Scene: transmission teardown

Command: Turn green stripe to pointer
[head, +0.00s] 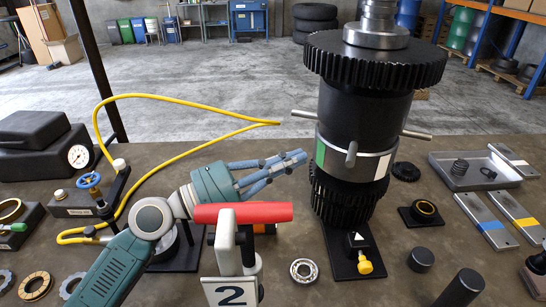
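A tall black transmission stack (365,118) stands right of centre, with a big toothed gear (375,62) on top. A pale ring around it carries a green stripe (320,152) at its left side. Several metal rods stick out around the ring, one (351,154) toward me. A white triangle pointer (357,240) is on the black base plate in front. The stripe is well left of the pointer's line. My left gripper (300,161) is just left of the ring, below the left rod; I see no clear contact, and its finger opening is unclear. My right gripper is not visible.
A red-handled tool (243,213) with a "2" plate stands in front of my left arm. A yellow knob (365,266) is on the base plate. A bearing (304,271) and black cylinders (460,288) lie near. A yellow hose (175,97) loops behind. A grey tray (460,180) is at right.

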